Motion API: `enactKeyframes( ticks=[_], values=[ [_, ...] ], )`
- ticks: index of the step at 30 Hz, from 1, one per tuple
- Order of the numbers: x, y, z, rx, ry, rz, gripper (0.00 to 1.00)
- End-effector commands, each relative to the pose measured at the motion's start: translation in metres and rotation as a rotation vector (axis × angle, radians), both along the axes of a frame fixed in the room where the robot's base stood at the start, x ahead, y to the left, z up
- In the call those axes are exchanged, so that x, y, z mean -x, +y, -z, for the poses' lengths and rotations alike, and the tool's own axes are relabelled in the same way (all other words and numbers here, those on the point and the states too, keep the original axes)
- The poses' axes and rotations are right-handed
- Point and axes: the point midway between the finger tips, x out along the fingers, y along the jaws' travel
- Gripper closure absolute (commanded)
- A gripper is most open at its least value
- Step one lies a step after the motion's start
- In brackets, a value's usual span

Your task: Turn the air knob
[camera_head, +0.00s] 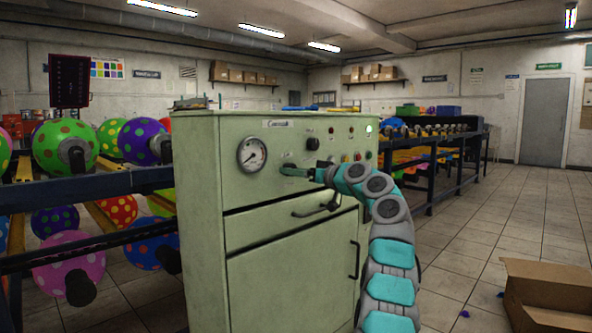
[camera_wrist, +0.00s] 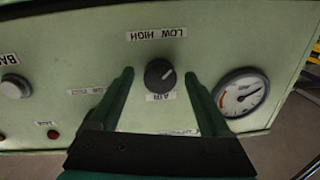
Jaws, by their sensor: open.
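The dark round air knob (camera_wrist: 159,73) sits on the pale green panel in the wrist view, which shows it upside down. Its white pointer line points to the upper right in that picture. "AIR" and "LOW HIGH" labels lie on either side of it. My gripper (camera_wrist: 161,79) is open, with one green finger on each side of the knob and a visible gap to both. In the head view my gripper (camera_head: 288,170) reaches the front of the green machine (camera_head: 290,230), right of the pressure gauge (camera_head: 252,154). The air knob is hard to make out there.
The gauge (camera_wrist: 240,93) lies close beside one finger in the wrist view. Other knobs and small lights share the panel. Racks with dotted balloons (camera_head: 64,146) stand at the left. An open cardboard box (camera_head: 548,290) lies on the right floor, which is otherwise mostly clear.

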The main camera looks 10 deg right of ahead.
Motion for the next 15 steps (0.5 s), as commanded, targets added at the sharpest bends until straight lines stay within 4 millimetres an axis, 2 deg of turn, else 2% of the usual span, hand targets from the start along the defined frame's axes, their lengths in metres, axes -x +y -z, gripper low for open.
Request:
enactKeyframes(
  ticks=[8, 15],
  values=[
    [-0.0013, 0.0009, -0.0001, 0.001, -0.001, 0.001, 0.19],
    [-0.0011, 0.0010, -0.0004, 0.000, -0.001, 0.001, 0.44]
  ],
)
